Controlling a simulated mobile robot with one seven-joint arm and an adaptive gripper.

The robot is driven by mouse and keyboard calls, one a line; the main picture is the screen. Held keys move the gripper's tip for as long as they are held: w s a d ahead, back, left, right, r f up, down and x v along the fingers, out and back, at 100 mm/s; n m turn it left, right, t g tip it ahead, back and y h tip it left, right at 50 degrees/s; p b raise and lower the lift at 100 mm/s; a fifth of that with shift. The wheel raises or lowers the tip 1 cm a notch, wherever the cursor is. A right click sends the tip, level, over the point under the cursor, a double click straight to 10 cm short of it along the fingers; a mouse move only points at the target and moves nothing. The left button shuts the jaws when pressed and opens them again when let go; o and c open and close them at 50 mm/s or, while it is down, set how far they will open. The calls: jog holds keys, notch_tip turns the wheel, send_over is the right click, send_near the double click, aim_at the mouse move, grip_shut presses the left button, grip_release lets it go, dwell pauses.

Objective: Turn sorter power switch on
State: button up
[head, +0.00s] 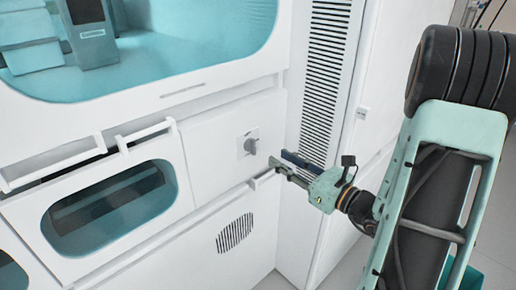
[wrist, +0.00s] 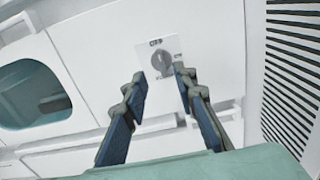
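The sorter power switch is a grey rotary knob (head: 250,146) on a small light plate on the white machine front. It also shows in the wrist view (wrist: 162,62), ahead of my fingertips, its grip bar standing close to upright. My gripper (head: 281,163) is to the right of the knob in the head view, pointing at the panel. In the wrist view my gripper (wrist: 158,82) is open, with the knob framed between and just beyond the two fingers. Nothing is between the fingers, and no contact with the knob shows.
A drawer with a teal window and white handle (head: 63,164) is left of the knob. A small handle (head: 262,180) sticks out below my fingers. A vent grille (head: 325,75) runs up the right side. A large teal-lit chamber (head: 165,45) is above.

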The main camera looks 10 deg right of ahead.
aim_at(255, 144)
jog(key=x, duration=0.9)
jog(key=shift+w+a, duration=0.15)
jog(key=shift+c, duration=0.2)
grip_shut()
